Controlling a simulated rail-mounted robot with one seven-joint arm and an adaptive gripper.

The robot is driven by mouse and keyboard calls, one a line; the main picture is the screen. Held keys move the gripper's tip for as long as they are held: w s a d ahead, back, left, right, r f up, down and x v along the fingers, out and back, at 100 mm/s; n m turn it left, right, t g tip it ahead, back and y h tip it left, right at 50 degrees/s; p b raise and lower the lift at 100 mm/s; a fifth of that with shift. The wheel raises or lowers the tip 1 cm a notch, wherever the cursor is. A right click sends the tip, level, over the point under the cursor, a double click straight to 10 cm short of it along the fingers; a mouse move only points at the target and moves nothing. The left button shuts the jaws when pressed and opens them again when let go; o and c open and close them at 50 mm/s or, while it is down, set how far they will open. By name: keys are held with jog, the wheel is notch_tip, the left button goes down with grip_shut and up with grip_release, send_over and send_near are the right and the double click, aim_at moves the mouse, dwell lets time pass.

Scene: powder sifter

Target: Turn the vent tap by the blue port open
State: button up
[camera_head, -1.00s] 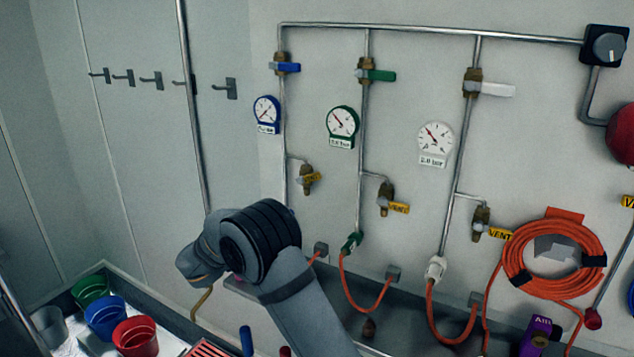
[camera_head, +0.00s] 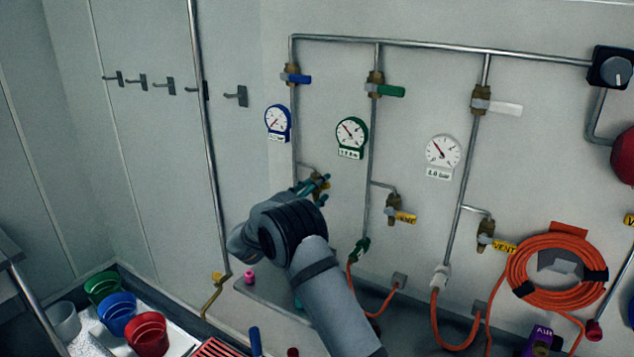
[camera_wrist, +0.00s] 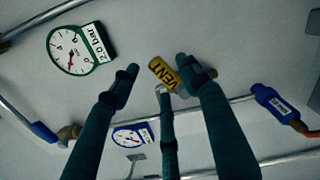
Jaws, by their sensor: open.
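The vent tap by the blue port is a small brass fitting on the leftmost pipe, with a yellow VENT tag (camera_wrist: 163,74). In the head view its brass body (camera_head: 316,183) is mostly covered by my gripper (camera_head: 322,187). In the wrist view my gripper (camera_wrist: 160,75) is open, its dark teal fingers spread around the tag and lever. I cannot tell whether any finger touches the tap. The blue port (camera_wrist: 273,103) shows at the right of the wrist view with an orange hose at its end; my arm hides it in the head view.
Above the tap are a blue-rimmed gauge (camera_head: 278,122) and a blue-handled valve (camera_head: 297,77). The green line's vent tap (camera_head: 394,212) is to the right, beside a green-rimmed gauge (camera_head: 351,135). A coiled orange hose (camera_head: 555,262) hangs further right. Coloured cups (camera_head: 118,313) stand lower left.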

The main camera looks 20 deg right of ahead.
jog(key=shift+w+d, duration=0.15)
jog(key=shift+d, duration=0.05)
jog(key=shift+c, duration=0.5)
grip_shut()
dwell(0.5)
